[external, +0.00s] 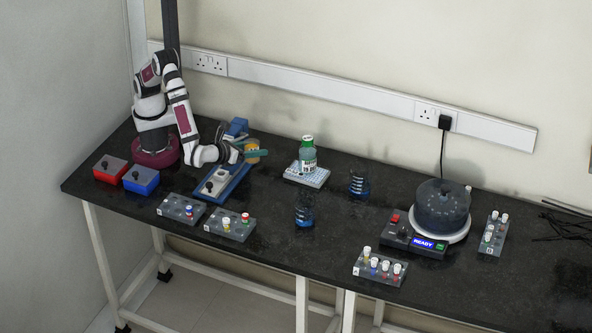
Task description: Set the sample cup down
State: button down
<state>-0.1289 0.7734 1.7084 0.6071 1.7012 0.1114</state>
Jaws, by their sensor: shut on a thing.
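The sample cup (252,157) looks small and amber-yellow in the external view, left of the middle of the bench. My gripper (251,150) is shut on it, with teal fingers on either side of the cup. The fingers hide part of the cup. It appears to be held above the back end of a blue-edged device (238,181); I cannot tell the exact height or whether it touches anything.
Vial racks (230,229) (370,277) line the front. A centrifuge (442,207) is at right, red and blue boxes (110,169) (141,180) at left.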

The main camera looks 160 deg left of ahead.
aim_at(258, 198)
notch_tip(258, 198, down, 16)
jog(key=shift+r, duration=0.25)
jog(key=shift+f, duration=0.15)
jog(key=shift+c, duration=1.2)
grip_release()
jog(key=shift+r, duration=0.2)
jog(key=v, duration=1.2)
jog(key=shift+r, duration=0.1)
